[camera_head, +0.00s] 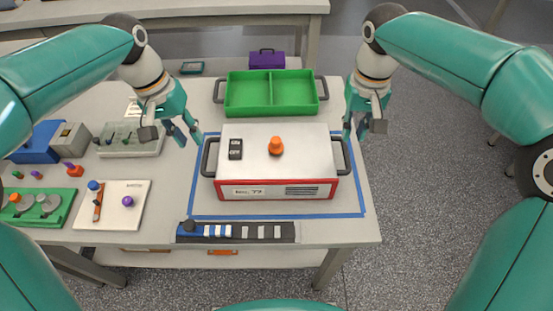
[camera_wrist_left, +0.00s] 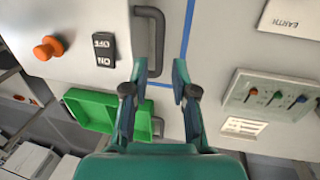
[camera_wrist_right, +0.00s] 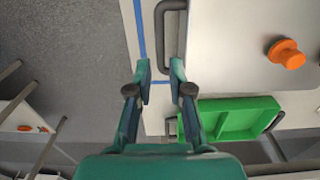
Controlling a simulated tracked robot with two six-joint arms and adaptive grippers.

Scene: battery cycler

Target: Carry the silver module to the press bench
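The silver module (camera_head: 300,150), a box with a silver top, a red-edged front, an orange knob and a black switch, sits on the table inside a blue tape outline. It has a dark handle on each side. My left gripper (camera_head: 188,136) is open and empty, just beyond and left of the left handle (camera_head: 207,160); this handle also shows ahead of the fingers in the left wrist view (camera_wrist_left: 157,40). My right gripper (camera_head: 354,132) is open and empty near the right handle (camera_head: 346,158), which also shows in the right wrist view (camera_wrist_right: 161,30). I cannot tell which surface is the press bench.
A green two-part tray (camera_head: 271,95) stands behind the module. A dark strip with pale blocks (camera_head: 270,232) lies in front. Several small boards and trays, including a white board (camera_head: 120,215), crowd the left. Another bench (camera_head: 230,10) stands behind. Open floor (camera_head: 430,180) lies to the right.

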